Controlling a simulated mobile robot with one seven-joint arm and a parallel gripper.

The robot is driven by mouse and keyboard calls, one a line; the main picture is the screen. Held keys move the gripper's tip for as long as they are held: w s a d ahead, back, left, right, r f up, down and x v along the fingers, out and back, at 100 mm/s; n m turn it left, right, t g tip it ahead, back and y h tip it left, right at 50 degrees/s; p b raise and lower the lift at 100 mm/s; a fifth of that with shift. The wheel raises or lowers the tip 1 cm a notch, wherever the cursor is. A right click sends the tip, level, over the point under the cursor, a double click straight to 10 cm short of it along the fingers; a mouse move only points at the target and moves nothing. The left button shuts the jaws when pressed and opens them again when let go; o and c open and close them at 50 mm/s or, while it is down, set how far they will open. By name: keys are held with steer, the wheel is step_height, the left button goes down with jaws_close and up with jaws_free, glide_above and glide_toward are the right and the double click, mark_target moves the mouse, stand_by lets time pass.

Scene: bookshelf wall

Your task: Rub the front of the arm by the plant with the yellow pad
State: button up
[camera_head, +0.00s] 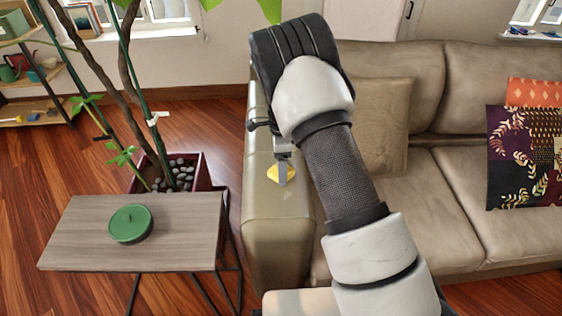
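The sofa arm (275,238) by the plant is tan leather, at the left end of the sofa. The plant (128,80) stands in a dark red pot with pebbles, left of that arm. The yellow pad (272,174) shows at the tip of my gripper (284,172), over the upper part of the sofa arm. A grey finger crosses the pad, and the gripper looks shut on it. I cannot tell whether the pad touches the leather. My arm hides part of the sofa arm's inner side and the seat beside it.
A small wooden side table (75,245) with a green candle (131,224) stands left of the sofa arm, with a narrow gap between. Cushions (525,150) lie on the sofa's right side. A shelf (35,110) stands at the far left. Wood floor shows between.

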steer(key=shift+s+f+p, duration=0.15)
steer(key=shift+s+p, duration=0.15)
steer(key=shift+s, duration=1.55)
steer(key=shift+s+p, duration=0.55)
steer(key=shift+s, duration=2.2)
steer(key=shift+s+f, duration=0.1)
steer(key=shift+s, duration=0.9)
step_height(320, 180, up, 6)
steer(key=p, duration=0.5)
steer(key=shift+w, duration=0.1)
step_height(320, 180, up, 3)
steer(key=p, duration=0.2)
steer(key=shift+p, duration=0.4)
